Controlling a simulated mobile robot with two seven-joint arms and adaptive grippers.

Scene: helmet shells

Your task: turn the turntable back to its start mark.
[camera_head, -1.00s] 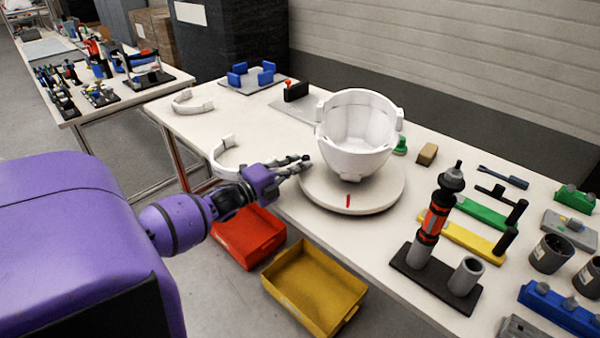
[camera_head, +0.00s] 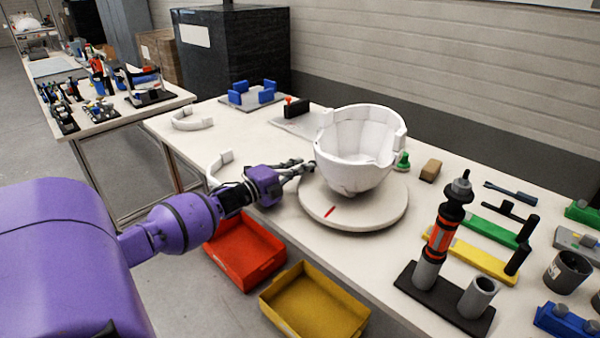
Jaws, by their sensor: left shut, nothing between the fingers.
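The round off-white turntable (camera_head: 375,217) lies on the white table, and a white helmet shell (camera_head: 352,172) sits on it with its open side up. A short red mark (camera_head: 330,211) shows at the turntable's front left edge. My left gripper (camera_head: 313,165) is shut and empty. Its fingertips are at the left side of the helmet shell, above the turntable's left rim; I cannot tell whether they touch the shell. No fixed start mark on the table can be made out. My right gripper is not in view.
A black stand with an orange-black tool (camera_head: 441,239) stands right of the turntable. A tan block (camera_head: 430,170) and a green knob (camera_head: 402,161) lie behind it. A red bin (camera_head: 245,257) and yellow bin (camera_head: 315,303) are below the front edge. White curved parts (camera_head: 192,119) lie at left.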

